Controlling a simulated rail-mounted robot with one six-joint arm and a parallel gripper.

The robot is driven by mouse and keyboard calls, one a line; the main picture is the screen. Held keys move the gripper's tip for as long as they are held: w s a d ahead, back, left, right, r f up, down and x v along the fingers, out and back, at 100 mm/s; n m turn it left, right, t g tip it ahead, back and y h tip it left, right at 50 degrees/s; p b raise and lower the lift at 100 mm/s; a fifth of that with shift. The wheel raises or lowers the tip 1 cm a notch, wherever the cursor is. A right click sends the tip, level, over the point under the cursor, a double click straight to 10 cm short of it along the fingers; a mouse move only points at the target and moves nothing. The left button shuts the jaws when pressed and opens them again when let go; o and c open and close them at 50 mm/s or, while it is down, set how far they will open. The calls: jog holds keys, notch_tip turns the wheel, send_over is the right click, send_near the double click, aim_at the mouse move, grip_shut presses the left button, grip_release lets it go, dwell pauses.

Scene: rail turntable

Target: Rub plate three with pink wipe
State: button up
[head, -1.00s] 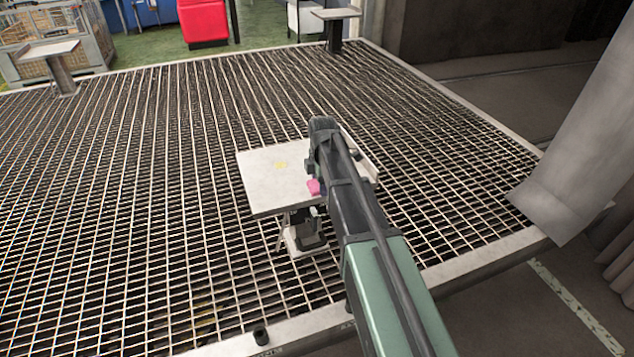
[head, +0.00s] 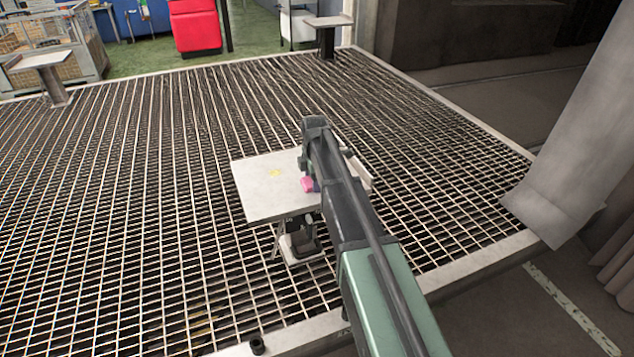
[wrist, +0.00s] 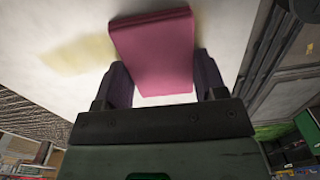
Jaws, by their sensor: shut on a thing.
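A pale plate (head: 262,197) stands on a post above the grating, and it fills the upper part of the wrist view (wrist: 225,20). I cannot read a number on it. A faint yellow stain (head: 275,173) marks its surface, and in the wrist view the stain (wrist: 85,55) lies left of the wipe. The pink wipe (wrist: 155,50) is a block between my gripper's fingers (wrist: 165,85); it also shows in the head view (head: 307,184). My gripper is shut on it, close to the plate. Whether the wipe touches the plate I cannot tell. My arm hides the plate's right part.
Two more plates on posts stand farther off, one at the back left (head: 45,59) and one at the back right (head: 328,22). Open grating (head: 130,200) surrounds the near plate. A grey panel (head: 575,150) hangs at the right.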

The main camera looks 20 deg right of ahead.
jog(key=shift+w+a, duration=0.15)
jog(key=shift+w, duration=2.9)
jog(key=shift+w+a, duration=0.15)
jog(key=shift+w, duration=2.9)
jog(key=shift+r, duration=0.1)
notch_tip(320, 180, up, 6)
jog(key=p, duration=0.6)
jog(key=shift+f, duration=0.2)
notch_tip(320, 180, up, 3)
jog(key=p, duration=0.3)
